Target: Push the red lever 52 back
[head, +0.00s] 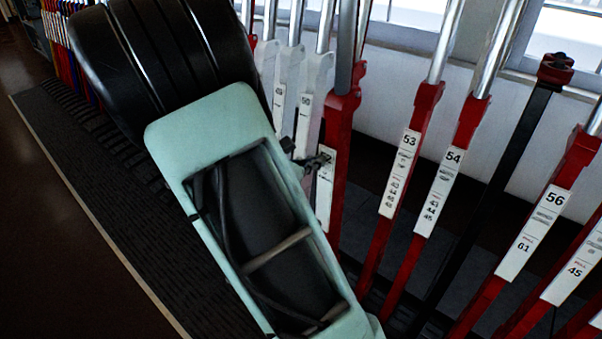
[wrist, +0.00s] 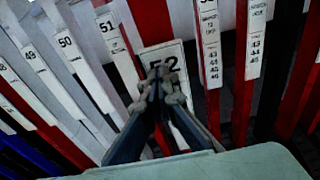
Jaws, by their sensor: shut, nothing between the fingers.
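The red lever 52 (head: 339,122) stands in the row just right of my arm in the head view. Its white number plate (head: 325,192) is partly hidden by my arm. In the wrist view the plate marked 52 (wrist: 164,54) is straight ahead, with its lower part behind my fingers. My gripper (head: 318,160) is shut and empty, its tips in front of the plate. In the wrist view the closed fingertips (wrist: 159,78) overlap the plate. I cannot tell whether they touch it.
Red levers 53 (head: 401,160) and 54 (head: 443,175) stand to the right, then a black lever (head: 515,150) and red lever 56 (head: 535,228). White levers 50 (wrist: 72,55) and 51 (wrist: 115,50) stand close on the left. A dark ribbed mat (head: 90,190) runs along the floor.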

